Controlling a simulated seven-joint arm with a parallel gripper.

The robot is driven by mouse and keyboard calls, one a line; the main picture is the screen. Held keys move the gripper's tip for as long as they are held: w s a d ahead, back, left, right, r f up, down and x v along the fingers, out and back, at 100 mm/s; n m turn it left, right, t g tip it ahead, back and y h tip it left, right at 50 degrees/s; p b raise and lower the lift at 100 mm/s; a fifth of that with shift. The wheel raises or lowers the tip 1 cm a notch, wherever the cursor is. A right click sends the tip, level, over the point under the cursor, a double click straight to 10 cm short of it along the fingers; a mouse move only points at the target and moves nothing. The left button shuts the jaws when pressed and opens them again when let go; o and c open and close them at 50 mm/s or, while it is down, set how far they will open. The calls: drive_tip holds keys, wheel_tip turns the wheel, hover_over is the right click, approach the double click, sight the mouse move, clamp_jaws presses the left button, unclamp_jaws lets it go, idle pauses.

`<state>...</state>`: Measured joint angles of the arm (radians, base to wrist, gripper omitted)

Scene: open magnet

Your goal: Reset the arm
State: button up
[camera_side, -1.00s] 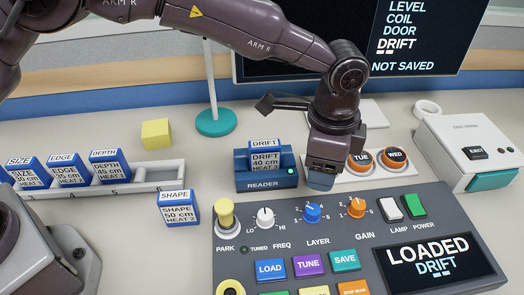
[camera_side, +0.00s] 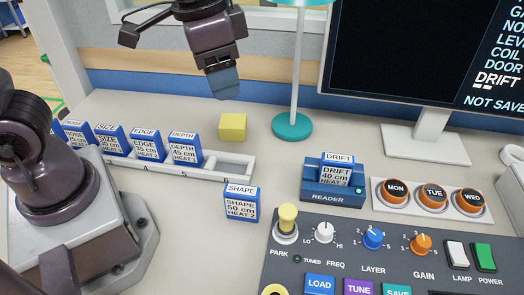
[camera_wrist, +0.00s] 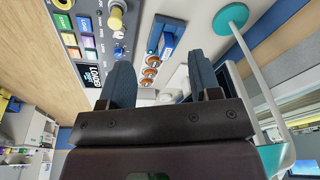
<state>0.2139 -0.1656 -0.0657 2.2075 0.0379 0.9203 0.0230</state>
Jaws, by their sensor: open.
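My gripper (camera_side: 225,84) hangs high above the back of the table in the side view, left of the lamp pole and above the yellow block. In the wrist view my gripper (camera_wrist: 166,85) shows two dark blue fingers spread apart with nothing between them. The gripper is open and empty, touching nothing. The blue DRIFT cartridge (camera_side: 337,175) stands in the blue reader (camera_side: 332,194), whose green light is lit. The control panel (camera_side: 400,258) lies in front of the reader.
A rack (camera_side: 215,165) holds several blue cartridges at the left. The SHAPE cartridge (camera_side: 241,203) stands alone on the table. A yellow block (camera_side: 233,127), a teal-based lamp (camera_side: 292,125), a monitor (camera_side: 410,60) and day buttons (camera_side: 433,196) stand nearby. The air around my gripper is mostly free.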

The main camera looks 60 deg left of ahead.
drive_tip(key=s+a+r+n+t, duration=0.3)
drive_tip(key=s+a+r, duration=0.1)
drive_tip(key=s+a, duration=0.3)
drive_tip(key=shift+s+a+n, duration=0.15)
drive_tip(key=shift+s+n, duration=0.15)
drive_tip(key=shift+s, duration=0.3)
